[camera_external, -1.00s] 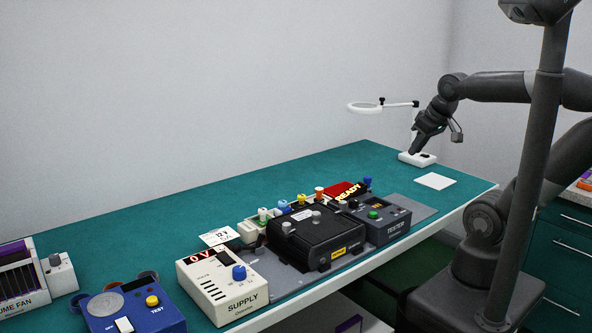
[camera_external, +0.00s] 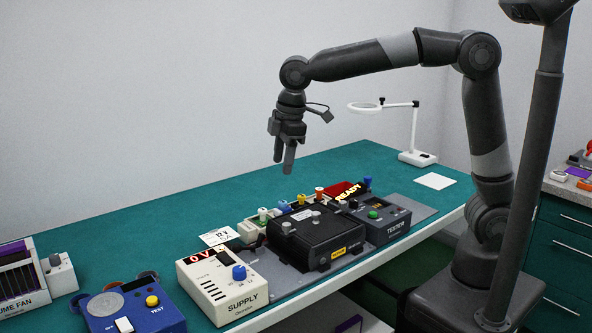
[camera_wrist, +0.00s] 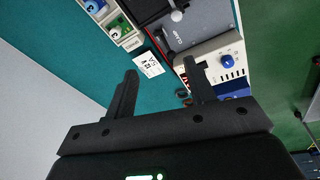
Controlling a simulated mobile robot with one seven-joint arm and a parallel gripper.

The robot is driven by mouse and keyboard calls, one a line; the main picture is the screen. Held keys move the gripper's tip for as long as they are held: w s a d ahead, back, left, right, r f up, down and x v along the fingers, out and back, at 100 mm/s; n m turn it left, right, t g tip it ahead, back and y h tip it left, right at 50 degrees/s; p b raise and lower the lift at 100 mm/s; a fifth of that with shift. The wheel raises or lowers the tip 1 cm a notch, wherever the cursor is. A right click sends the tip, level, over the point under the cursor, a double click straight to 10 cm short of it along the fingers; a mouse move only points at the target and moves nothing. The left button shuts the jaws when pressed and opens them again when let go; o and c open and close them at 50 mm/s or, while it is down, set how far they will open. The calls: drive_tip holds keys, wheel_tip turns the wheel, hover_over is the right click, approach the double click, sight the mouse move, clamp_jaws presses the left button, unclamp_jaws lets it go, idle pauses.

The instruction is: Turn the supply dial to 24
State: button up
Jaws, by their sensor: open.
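The supply box (camera_external: 222,289) is a cream unit at the front of the bench in the external view, labelled SUPPLY, with a red display that reads 0 V. Its blue dial (camera_external: 239,272) sits on the sloping top face beside small scale marks. In the wrist view the supply box (camera_wrist: 206,49) and its blue dial (camera_wrist: 228,60) show beyond the right finger. My gripper (camera_external: 284,170) points down, open and empty, high above the bench behind the black unit. In the wrist view my gripper (camera_wrist: 160,82) shows both fingers apart. The dial's exact pointer setting is too small to tell.
A black unit (camera_external: 315,237) and a TESTER box (camera_external: 378,220) stand right of the supply. A small card (camera_external: 219,236) lies behind it. A blue TEST box (camera_external: 135,310) is at front left. A magnifier lamp (camera_external: 417,157) stands at the back right. The bench's back left is clear.

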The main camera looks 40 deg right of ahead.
drive_tip(key=s+a+f+n, duration=0.3)
drive_tip(key=a, duration=0.7)
drive_tip(key=n, duration=0.2)
approach(239, 268)
drive_tip(key=shift+g+h, duration=0.4)
drive_tip(key=f, duration=0.6)
drive_tip(key=a+f, duration=0.1)
drive_tip(key=f, duration=0.1)
drive_tip(key=shift+w+f, duration=0.4)
drive_tip(key=shift+c, duration=0.2)
drive_tip(key=c, duration=0.9)
